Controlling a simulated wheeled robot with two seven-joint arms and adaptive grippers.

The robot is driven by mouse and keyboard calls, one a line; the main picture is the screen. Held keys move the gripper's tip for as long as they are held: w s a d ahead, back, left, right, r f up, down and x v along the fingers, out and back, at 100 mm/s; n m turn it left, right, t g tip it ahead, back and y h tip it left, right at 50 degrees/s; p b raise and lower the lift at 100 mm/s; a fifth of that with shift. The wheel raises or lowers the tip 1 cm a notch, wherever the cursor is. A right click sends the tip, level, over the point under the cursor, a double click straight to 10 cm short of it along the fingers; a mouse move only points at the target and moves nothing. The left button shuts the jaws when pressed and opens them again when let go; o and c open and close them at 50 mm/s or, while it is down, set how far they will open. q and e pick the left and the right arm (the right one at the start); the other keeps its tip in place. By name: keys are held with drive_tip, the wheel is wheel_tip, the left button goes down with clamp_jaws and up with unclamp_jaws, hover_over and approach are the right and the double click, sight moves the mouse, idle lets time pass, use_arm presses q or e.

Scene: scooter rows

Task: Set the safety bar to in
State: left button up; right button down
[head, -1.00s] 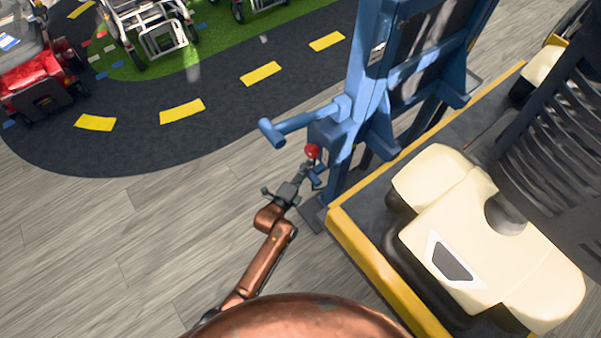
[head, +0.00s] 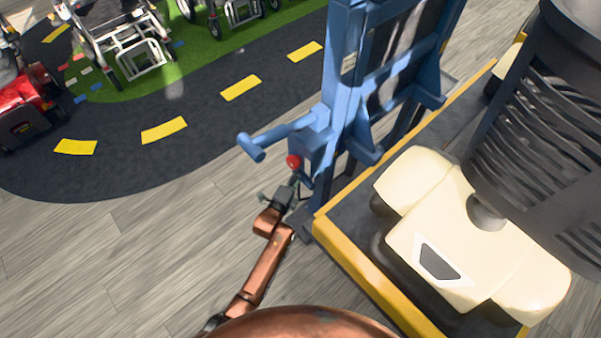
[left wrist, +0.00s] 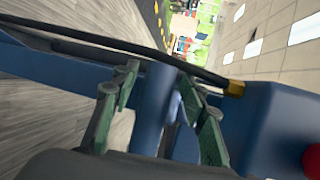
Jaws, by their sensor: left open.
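A blue lift frame (head: 340,90) stands on a yellow-edged base. A blue bar with a rounded cross end (head: 275,138) sticks out from it to the left; I cannot tell whether this is the safety bar. Below it is a red knob (head: 293,161) on a blue housing, also at the lower right edge in the left wrist view (left wrist: 313,160). My left gripper (head: 293,183) is just below the knob. In the left wrist view its green-padded fingers (left wrist: 158,112) are open, with a blue upright bar (left wrist: 153,105) showing between them. Contact cannot be told. My right gripper is out of view.
A cream scooter-like machine (head: 455,235) with a black slatted part fills the right, on the yellow-edged base (head: 375,282). A red scooter (head: 22,110) and white-framed chairs (head: 130,45) stand far left. Wooden floor (head: 130,240) is clear at the left.

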use_arm(q)
drive_tip(key=shift+a, duration=0.1)
drive_tip(key=shift+s+a, duration=0.1)
drive_tip(key=shift+s, duration=0.05)
drive_tip(key=v, duration=1.1)
drive_tip(key=shift+s, duration=0.3)
drive_tip(key=shift+a, duration=0.15)
